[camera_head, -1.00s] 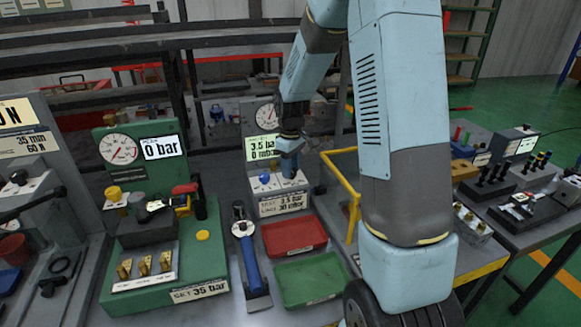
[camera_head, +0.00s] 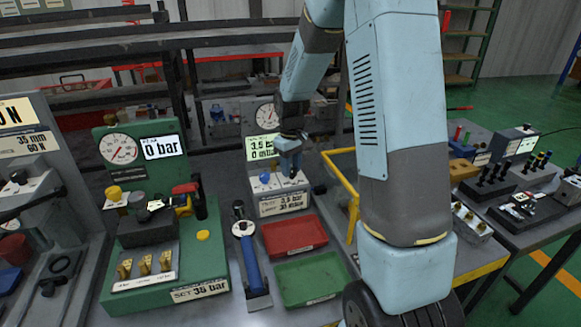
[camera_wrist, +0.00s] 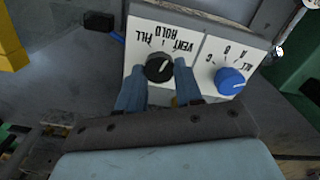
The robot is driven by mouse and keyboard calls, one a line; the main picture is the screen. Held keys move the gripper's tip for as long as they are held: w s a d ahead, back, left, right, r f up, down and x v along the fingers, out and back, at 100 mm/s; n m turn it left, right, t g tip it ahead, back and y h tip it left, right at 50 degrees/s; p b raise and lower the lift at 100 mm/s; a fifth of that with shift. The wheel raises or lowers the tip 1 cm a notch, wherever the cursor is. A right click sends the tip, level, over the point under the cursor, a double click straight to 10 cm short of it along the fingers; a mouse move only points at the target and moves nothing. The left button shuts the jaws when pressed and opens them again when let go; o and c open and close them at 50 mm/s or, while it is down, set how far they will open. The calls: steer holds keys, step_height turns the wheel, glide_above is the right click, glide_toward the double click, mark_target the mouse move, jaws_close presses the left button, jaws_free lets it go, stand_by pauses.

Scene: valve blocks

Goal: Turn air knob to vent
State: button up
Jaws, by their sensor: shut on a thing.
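The black air knob (camera_wrist: 158,67) sits on a white panel (camera_wrist: 140,48) lettered VENT, HOLD and FILL, which appears upside down in the wrist view. A pale mark shows on the knob; I cannot tell for sure which word it points at. My gripper (camera_wrist: 160,78) is shut on the knob, with one blue finger on each side. In the head view my gripper (camera_head: 290,165) reaches down onto the grey valve block (camera_head: 282,205), and its fingers hide the black knob there.
A blue knob (camera_wrist: 229,81) sits close to the right finger in the wrist view. Behind the block stand a dial gauge (camera_head: 266,115) and a display (camera_head: 262,147) reading about 3.5 bar. A yellow frame (camera_head: 352,200), red tray (camera_head: 294,236) and green tray (camera_head: 312,278) are nearby.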

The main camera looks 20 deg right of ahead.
mark_target(292, 169)
steer(key=m, duration=0.5)
steer(key=shift+d+m, duration=0.1)
steer(key=shift+m, duration=0.3)
stand_by(0.4)
steer(key=o, duration=1)
steer(key=shift+o, duration=0.2)
step_height(292, 169, up, 14)
steer(key=shift+f, duration=0.15)
